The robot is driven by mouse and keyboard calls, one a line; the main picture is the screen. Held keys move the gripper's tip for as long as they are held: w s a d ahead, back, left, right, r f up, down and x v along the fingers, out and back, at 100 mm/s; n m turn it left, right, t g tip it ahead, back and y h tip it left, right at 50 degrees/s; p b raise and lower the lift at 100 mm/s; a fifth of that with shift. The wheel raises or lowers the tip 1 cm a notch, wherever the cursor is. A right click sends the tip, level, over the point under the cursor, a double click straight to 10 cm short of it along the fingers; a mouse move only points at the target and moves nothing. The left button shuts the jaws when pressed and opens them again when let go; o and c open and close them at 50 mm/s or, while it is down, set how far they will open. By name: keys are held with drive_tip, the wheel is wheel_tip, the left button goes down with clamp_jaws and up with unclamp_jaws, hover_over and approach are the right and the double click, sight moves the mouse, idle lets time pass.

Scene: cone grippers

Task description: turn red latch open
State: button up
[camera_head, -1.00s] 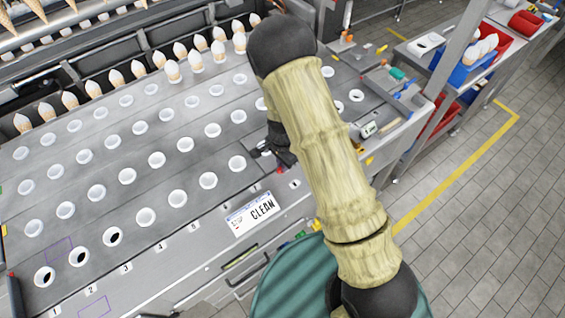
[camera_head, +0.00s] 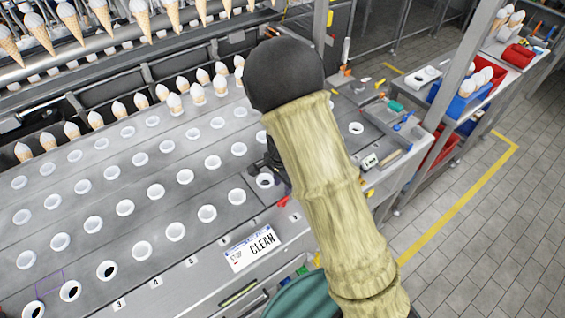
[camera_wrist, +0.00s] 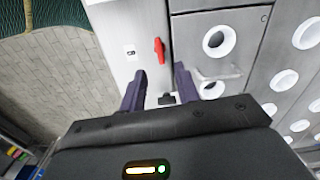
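The red latch (camera_wrist: 159,50) is a small red handle on the pale metal panel in the wrist view, just ahead of my gripper and roughly between the lines of its fingers. My gripper (camera_wrist: 160,82) has two dark purple fingers standing apart with nothing between them. The latch lies beyond the fingertips, and no touch shows. In the head view the red latch (camera_head: 283,201) shows as a small red spot at the front edge of the machine. My arm hides part of the area, and the gripper there is mostly hidden behind it.
A metal plate with rows of white-rimmed holes (camera_head: 207,213) covers the machine top. A clear handle (camera_wrist: 222,76) lies right of the fingers. Ice cream cones (camera_head: 175,104) stand behind. Tiled floor (camera_head: 480,220) is open at right.

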wheel_tip(320, 180, up, 10)
drive_tip(key=b, duration=0.1)
drive_tip(key=shift+r, duration=0.1)
idle(0.5)
drive_tip(key=s+d+r+n+t, duration=0.2)
drive_tip(key=s+d+r+n, duration=0.1)
drive_tip(key=s+d+n, duration=0.7)
drive_tip(key=s+d, duration=0.2)
drive_tip(key=d, duration=0.1)
drive_tip(key=shift+s+d+r+t, duration=0.25)
drive_tip(key=shift+s+d+t, duration=0.05)
drive_tip(key=shift+s, duration=0.1)
drive_tip(key=shift+o, duration=0.5)
idle(0.3)
